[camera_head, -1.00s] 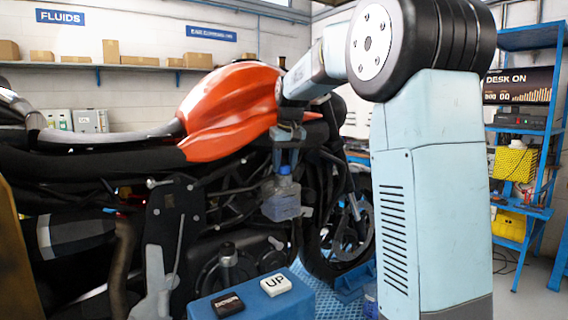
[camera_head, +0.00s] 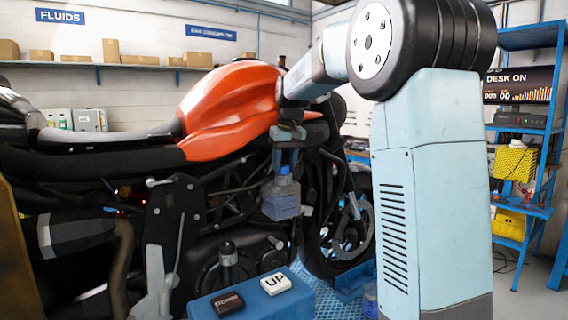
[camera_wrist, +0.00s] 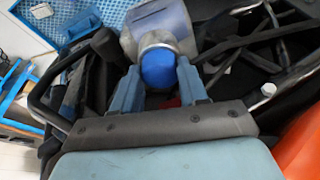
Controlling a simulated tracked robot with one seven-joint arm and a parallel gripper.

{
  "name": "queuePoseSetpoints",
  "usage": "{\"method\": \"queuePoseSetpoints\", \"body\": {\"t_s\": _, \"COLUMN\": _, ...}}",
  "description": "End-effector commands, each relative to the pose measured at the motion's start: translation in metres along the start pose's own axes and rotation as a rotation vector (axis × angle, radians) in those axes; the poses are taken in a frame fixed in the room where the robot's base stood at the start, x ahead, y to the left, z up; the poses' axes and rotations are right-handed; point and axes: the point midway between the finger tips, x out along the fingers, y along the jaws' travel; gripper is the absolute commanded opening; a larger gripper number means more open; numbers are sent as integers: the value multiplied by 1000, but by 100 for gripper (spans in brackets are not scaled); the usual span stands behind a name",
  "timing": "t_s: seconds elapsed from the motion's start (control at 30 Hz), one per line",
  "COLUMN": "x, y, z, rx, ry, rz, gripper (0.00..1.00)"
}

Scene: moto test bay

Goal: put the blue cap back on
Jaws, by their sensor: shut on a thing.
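The blue cap (camera_wrist: 158,68) is between the two blue fingers of my gripper (camera_wrist: 159,74) in the wrist view. The fingers are shut on its sides. It lines up with the pale neck of a translucent reservoir (camera_wrist: 160,17), which is just beyond it; I cannot tell whether the cap is seated or threaded. In the head view my gripper (camera_head: 286,158) points down from above the reservoir (camera_head: 281,206), which has blue in its lower part. The cap (camera_head: 284,170) shows small there, at the reservoir's top.
The motorcycle's orange tank (camera_head: 232,105) and dark frame surround the reservoir closely, with bars and hoses beside my gripper. A blue box (camera_head: 262,301) with UP and DOWN buttons is in front. A blue shelf rack (camera_head: 530,140) stands at the right.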

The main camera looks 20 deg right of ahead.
Motion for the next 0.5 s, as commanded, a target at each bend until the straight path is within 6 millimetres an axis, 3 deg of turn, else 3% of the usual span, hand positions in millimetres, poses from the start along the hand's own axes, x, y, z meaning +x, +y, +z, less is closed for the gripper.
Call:
{"method": "queuePoseSetpoints", "body": {"t_s": 0.1, "x": 1, "y": 0, "z": 0, "rx": 0, "ry": 0, "rz": 0, "gripper": 16}}
{"method": "queuePoseSetpoints", "body": {"t_s": 0.13, "x": 1, "y": 0, "z": 0, "rx": 0, "ry": 0, "rz": 0, "gripper": 44}}
{"method": "queuePoseSetpoints", "body": {"t_s": 0.43, "x": 1, "y": 0, "z": 0, "rx": 1, "ry": 0, "rz": 0, "gripper": 72}}
{"method": "queuePoseSetpoints", "body": {"t_s": 0.5, "x": 1, "y": 0, "z": 0, "rx": 1, "ry": 0, "rz": 0, "gripper": 72}}
